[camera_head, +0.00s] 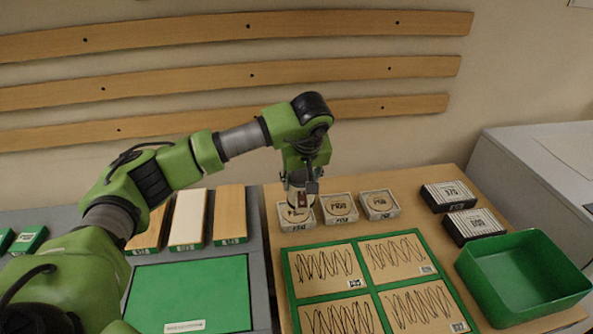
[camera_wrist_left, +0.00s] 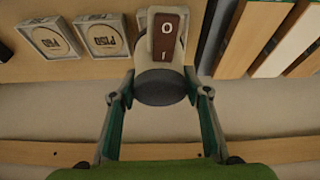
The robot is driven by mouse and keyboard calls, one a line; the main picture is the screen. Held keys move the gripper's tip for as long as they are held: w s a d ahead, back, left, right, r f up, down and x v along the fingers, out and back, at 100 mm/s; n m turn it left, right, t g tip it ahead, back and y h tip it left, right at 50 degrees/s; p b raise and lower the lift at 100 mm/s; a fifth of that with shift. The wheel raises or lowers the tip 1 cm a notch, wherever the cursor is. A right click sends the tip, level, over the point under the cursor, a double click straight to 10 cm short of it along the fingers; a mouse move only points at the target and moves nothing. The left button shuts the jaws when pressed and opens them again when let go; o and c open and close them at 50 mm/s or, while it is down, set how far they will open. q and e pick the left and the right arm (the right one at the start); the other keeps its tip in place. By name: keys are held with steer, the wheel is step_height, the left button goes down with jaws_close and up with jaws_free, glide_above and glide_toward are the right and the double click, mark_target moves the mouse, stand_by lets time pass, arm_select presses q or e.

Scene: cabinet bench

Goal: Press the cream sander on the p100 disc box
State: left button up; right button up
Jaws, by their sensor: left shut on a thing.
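My left gripper (camera_head: 301,186) is shut on the cream sander (camera_head: 300,198), pointing down over the leftmost of three small white disc boxes (camera_head: 297,222). In the left wrist view the sander (camera_wrist_left: 142,54) stands between the fingers (camera_wrist_left: 158,88), with a brown switch plate marked O and a dark round end. The sander's foot is at the leftmost box's top; I cannot tell whether it touches. The sander hides most of that box's label. The middle box (camera_head: 338,218) and right box (camera_head: 379,215) are uncovered; their printed labels are too blurred to read surely. My right gripper is not in view.
A green-framed board with four scribbled panels (camera_head: 290,283) lies in front of the boxes. Two black-and-white boxes (camera_head: 448,205) and a green bin (camera_head: 525,318) are right. Long boards (camera_head: 230,222) and a green mat (camera_head: 190,290) lie left.

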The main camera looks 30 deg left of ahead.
arm_select(q)
steer(key=shift+w+a+f+n+g, duration=0.2)
steer(key=shift+w+a+n, duration=0.15)
steer(key=shift+w+a, duration=0.25)
steer(key=shift+w+a+f+n+g, duration=0.15)
steer(key=shift+w+a+n, duration=0.25)
steer(key=shift+a, duration=0.2)
steer(key=shift+w+a+f+y, duration=0.1)
steer(key=shift+w+f+y, duration=0.1)
steer(key=shift+y, duration=0.1)
steer(key=shift+s+f, duration=0.1)
steer(key=shift+f, duration=0.2)
steer(key=shift+f+b, duration=0.3)
steer(key=shift+b, duration=0.15)
step_height(320, 180, down, 3)
steer(key=shift+r+b, duration=0.2)
steer(key=shift+b, duration=0.6)
steer(key=shift+f+b, duration=0.5)
steer(key=shift+f, duration=0.35)
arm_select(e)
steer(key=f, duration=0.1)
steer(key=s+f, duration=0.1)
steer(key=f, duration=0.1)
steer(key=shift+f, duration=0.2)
arm_select(q)
steer(key=shift+f, duration=0.25)
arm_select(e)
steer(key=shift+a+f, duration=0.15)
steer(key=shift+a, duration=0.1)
